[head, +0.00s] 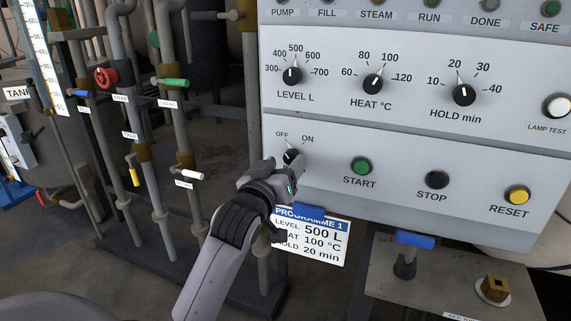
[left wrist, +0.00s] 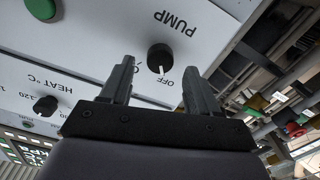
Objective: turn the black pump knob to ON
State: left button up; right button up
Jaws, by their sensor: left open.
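The black pump knob (head: 291,155) is on the lower left of the grey control panel, below the OFF and ON marks. Its white pointer is toward OFF. In the left wrist view the knob (left wrist: 160,57) shows just beyond the fingers, with the PUMP label and OFF mark beside it, upside down. My left gripper (head: 284,169) is right at the knob and partly covers its lower side in the head view. In the left wrist view its two fingers (left wrist: 158,67) are apart with nothing between them. I cannot tell whether they touch the knob. My right gripper is not in view.
The green START button (head: 361,166), black STOP button (head: 437,180) and yellow RESET button (head: 517,195) are to the right. The LEVEL knob (head: 292,76) is above. A programme card (head: 318,240) hangs below the panel, near my left arm. Pipes with coloured valve handles stand left.

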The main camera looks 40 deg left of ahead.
pick_arm(q)
jog(key=shift+w+a, duration=0.15)
jog(key=shift+w, duration=0.5)
jog(key=c, duration=1)
jog(key=shift+c, duration=0.2)
